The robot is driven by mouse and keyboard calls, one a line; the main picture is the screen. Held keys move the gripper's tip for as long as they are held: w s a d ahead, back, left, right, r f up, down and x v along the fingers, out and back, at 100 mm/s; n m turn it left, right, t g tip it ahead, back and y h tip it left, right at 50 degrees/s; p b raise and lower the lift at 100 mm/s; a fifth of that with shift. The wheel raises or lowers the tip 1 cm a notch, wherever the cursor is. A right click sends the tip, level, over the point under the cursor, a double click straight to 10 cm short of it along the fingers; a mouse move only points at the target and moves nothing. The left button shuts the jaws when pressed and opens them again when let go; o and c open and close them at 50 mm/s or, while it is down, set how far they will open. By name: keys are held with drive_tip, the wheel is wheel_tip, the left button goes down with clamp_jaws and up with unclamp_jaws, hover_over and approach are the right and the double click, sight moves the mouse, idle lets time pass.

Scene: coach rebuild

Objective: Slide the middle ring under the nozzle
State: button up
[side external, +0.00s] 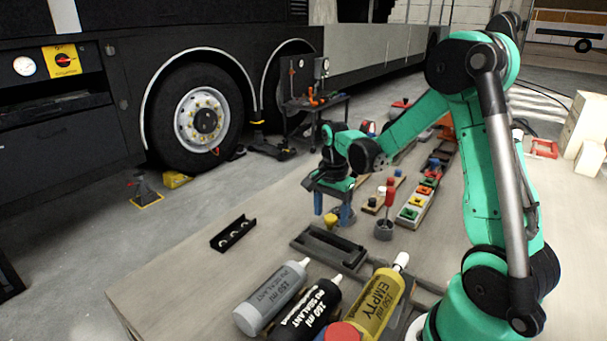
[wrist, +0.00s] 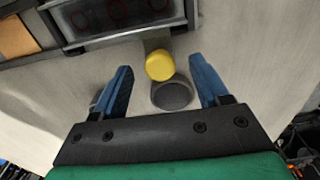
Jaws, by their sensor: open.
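My gripper (side external: 333,217) is open, its two blue fingers pointing down low over the table. In the wrist view, my gripper (wrist: 160,70) has its fingers on either side of a yellow round piece (wrist: 160,65) and a grey round piece (wrist: 172,95). Neither finger visibly touches them. In the side view, a small black tray (side external: 233,233) holds several pale round shapes. I cannot tell which part is the nozzle.
A dark rectangular frame (side external: 330,246) lies in front of my gripper. Grey (side external: 270,297), black (side external: 307,312) and yellow (side external: 378,303) sealant bottles lie at the front. A grey cup (side external: 384,231) holding a red-handled tool stands right of my gripper. Table left of the black tray is clear.

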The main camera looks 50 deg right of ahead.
drive_tip(key=shift+f, duration=0.3)
clamp_jaws()
idle(1.3)
